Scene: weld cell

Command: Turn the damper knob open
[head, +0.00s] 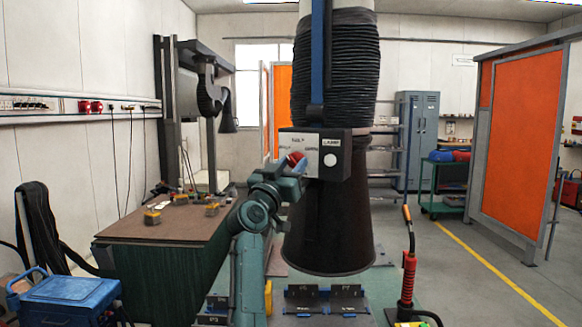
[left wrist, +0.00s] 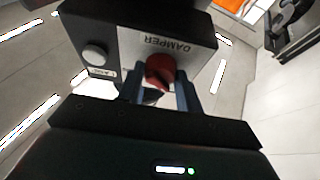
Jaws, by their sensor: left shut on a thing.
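The damper box (head: 339,152) hangs on the front of the dark extraction hood, with a light label plate on its left part and a black part with a round pale button on its right. The red damper knob (head: 293,158) is on the plate. My left gripper (head: 300,164) is at the knob and shut on it. In the left wrist view the red knob (left wrist: 159,71) sits between the two blue-grey fingers of my left gripper (left wrist: 160,88), below the word DAMPER on the box (left wrist: 190,30). The fingers hide part of the knob. My right gripper is not in view.
The hood (head: 330,225) hangs below a black bellows duct (head: 335,70). A brown-topped table (head: 165,222) with small blocks stands at the left. A blue case (head: 62,298) is at front left. A red-handled torch (head: 408,275) stands at right. Floor is clear beside the orange screen (head: 522,135).

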